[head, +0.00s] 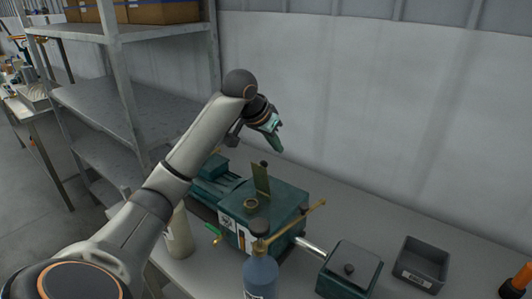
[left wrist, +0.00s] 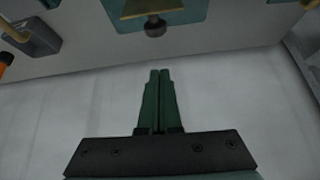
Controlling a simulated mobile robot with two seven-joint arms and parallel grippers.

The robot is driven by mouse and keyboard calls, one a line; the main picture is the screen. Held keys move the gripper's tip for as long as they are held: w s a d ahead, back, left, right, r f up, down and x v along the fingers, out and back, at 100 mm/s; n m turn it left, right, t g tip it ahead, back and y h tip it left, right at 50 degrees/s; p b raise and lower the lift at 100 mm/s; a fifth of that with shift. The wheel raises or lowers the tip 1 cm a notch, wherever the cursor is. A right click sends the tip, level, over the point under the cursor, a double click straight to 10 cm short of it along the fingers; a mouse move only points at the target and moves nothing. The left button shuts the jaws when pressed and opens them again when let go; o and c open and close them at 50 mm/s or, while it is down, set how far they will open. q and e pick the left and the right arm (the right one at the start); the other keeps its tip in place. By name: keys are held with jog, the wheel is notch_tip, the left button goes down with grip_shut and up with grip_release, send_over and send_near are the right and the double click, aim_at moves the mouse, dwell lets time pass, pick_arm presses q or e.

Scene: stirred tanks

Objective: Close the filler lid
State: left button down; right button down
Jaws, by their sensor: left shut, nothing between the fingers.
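The filler lid (head: 261,179) is a brass-coloured flap with a dark knob at its top edge. My right gripper is not in view.
A blue bottle (head: 260,276) stands in front of the tank, and a pale bottle (head: 179,235) stands at its left. A green lidded box (head: 349,270) and a grey bin (head: 420,262) are at the right. A wall (head: 370,110) is close behind. A shelf rack (head: 125,90) stands left.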

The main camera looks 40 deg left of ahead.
aim_at(266, 164)
pick_arm(q)
jog(key=shift+s+d+f, duration=0.1)
jog(key=shift+s+f, duration=0.2)
jog(key=shift+s, duration=0.65)
jog(key=shift+s+d+f, duration=0.1)
jog(key=shift+s+f, duration=0.15)
jog(key=shift+s, duration=0.65)
